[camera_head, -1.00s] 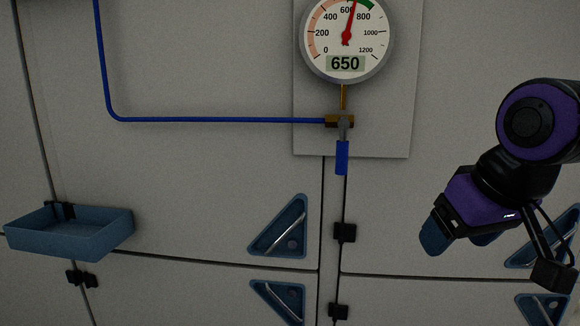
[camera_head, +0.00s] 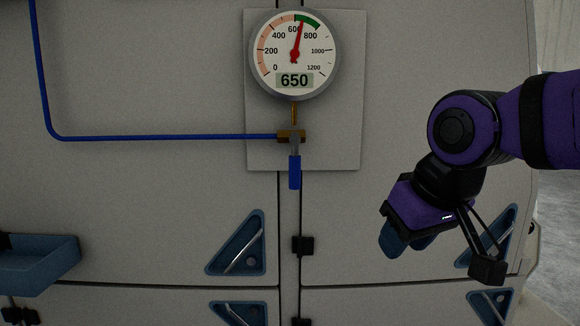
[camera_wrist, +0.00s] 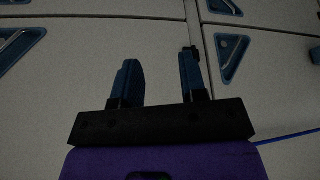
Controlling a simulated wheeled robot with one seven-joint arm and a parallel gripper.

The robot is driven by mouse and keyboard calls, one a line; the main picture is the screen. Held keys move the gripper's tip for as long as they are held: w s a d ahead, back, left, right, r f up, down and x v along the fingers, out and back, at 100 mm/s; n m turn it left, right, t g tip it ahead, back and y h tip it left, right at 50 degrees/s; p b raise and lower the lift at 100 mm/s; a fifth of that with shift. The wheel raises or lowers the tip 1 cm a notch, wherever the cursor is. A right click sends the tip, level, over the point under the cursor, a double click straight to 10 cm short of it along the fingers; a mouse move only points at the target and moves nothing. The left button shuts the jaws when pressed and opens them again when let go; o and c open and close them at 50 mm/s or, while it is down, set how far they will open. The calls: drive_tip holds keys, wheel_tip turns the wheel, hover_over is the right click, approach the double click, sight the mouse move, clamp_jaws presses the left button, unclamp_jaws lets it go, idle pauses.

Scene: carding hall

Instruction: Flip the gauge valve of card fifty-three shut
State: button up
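The gauge valve has a brass body (camera_head: 291,136) under the round gauge (camera_head: 294,54), which reads 650. Its blue lever (camera_head: 295,172) hangs straight down, at right angles to the thin blue pipe (camera_head: 160,137) that runs in from the left. My gripper (camera_head: 404,246) is to the right of the lever and lower, clear of it, pointing down and left. In the wrist view its two blue fingers (camera_wrist: 160,82) stand apart with nothing between them. The valve is not in the wrist view; only a bit of blue pipe (camera_wrist: 287,138) shows at the right edge.
A blue tray (camera_head: 40,262) sticks out from the panel at lower left. Triangular blue recessed handles (camera_head: 238,243) and black hinges (camera_head: 303,246) sit on the doors below the valve. The panel between my gripper and the lever is clear.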

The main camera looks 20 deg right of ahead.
drive_tip(key=shift+w+a+r+g+h, duration=0.3)
drive_tip(key=shift+w+a+r, duration=0.35)
drive_tip(key=shift+w+r, duration=0.25)
clamp_jaws()
drive_tip(key=w+a+r+m+h, duration=0.1)
drive_tip(key=w+a+r+h, duration=0.1)
drive_tip(key=w+a+r, duration=0.2)
drive_tip(key=w+a+r+m+h, duration=0.1)
drive_tip(key=w+a+r, duration=0.3)
drive_tip(key=a, duration=0.6)
drive_tip(key=w+a+r+m+h, duration=0.1)
drive_tip(key=w+a+r+h, duration=0.1)
drive_tip(key=w+a+r, duration=0.2)
drive_tip(key=a+r, duration=0.2)
drive_tip(key=a, duration=0.1)
drive_tip(key=shift+g+h, duration=0.4)
drive_tip(key=shift+a, duration=0.1)
